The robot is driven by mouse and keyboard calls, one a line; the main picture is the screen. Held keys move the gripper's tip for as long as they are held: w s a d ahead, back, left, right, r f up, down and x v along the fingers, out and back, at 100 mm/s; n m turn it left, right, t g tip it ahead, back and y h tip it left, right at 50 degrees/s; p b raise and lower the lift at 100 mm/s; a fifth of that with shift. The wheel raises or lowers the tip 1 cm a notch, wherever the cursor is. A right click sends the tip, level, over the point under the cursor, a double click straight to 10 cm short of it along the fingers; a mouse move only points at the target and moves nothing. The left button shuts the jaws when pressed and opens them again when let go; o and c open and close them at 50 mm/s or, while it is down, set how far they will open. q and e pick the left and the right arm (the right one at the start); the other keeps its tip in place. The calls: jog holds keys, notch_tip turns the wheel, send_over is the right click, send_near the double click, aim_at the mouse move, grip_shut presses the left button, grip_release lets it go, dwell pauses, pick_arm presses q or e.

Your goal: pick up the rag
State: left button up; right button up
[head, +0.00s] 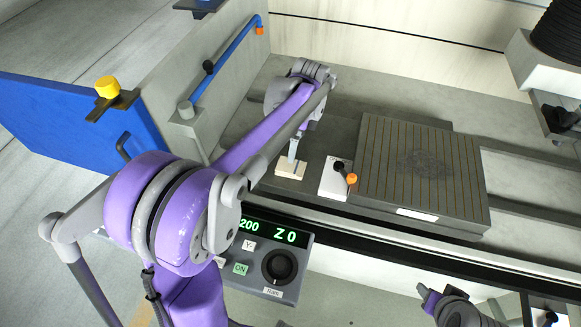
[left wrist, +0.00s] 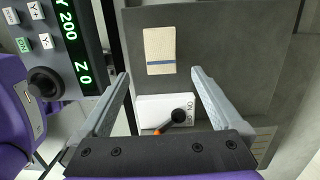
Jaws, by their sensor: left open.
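The rag is a small cream cloth (left wrist: 160,48) with a blue stripe near one end. It lies flat on a grey metal surface in the left wrist view, and shows as a pale patch (head: 291,171) in the head view. My left gripper (head: 293,154) is above the rag, pointing down. In the left wrist view its two fingers (left wrist: 160,75) are apart with nothing between them, and the rag shows beyond the tips. Whether the fingers touch anything is hard to tell.
A white switch box (head: 335,182) with a black and orange lever sits close beside the rag. A grooved grey plate (head: 420,165) stands to its right. A control panel (head: 264,250) with a green display and knob is in front. A blue panel (head: 70,125) stands at left.

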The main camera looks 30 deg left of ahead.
pick_arm(q)
send_over(291, 165)
jog(key=d, duration=0.1)
notch_tip(291, 165, down, 5)
jog(key=shift+r, duration=0.1)
jog(key=f, duration=0.4)
jog(key=a+f, duration=0.1)
jog(key=shift+f, duration=0.4)
jog(key=shift+d, duration=0.1)
jog(key=c, duration=1.3)
notch_tip(291, 165, up, 10)
jog(key=shift+r, duration=0.1)
jog(key=o, duration=0.8)
jog(key=c, duration=0.6)
jog(key=shift+s, duration=0.1)
jog(key=shift+c, duration=0.2)
